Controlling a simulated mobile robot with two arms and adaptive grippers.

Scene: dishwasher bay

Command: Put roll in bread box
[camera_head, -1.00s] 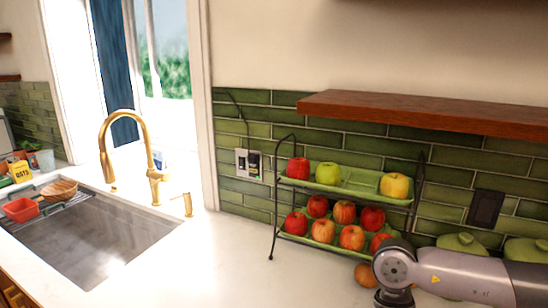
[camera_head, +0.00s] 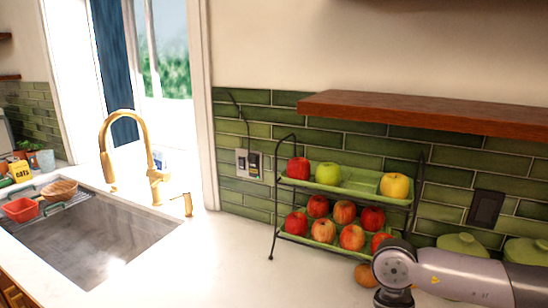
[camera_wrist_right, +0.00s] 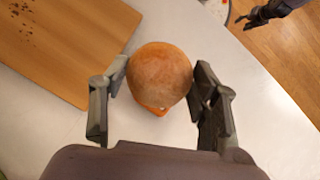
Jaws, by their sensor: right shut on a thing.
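A round brown roll (camera_wrist_right: 160,75) sits between the two fingers of my right gripper (camera_wrist_right: 160,92) in the right wrist view. The fingers are shut on its sides. A bit of something orange (camera_wrist_right: 153,110) shows under its lower edge. In the head view my right arm comes in at the lower right, and its gripper is below the frame. My left gripper (camera_wrist_right: 250,19) shows small and dark at the top right of the wrist view, empty, with its fingers apart. I see no bread box in either view.
A wooden board (camera_wrist_right: 65,40) lies on the pale counter (camera_wrist_right: 45,125). A two-tier green rack (camera_head: 350,180) with several apples stands by the tiled wall. A round brownish thing (camera_head: 366,274) lies beside my right arm. Green lidded pots (camera_head: 462,244) stand behind it. The sink (camera_head: 95,240) is left.

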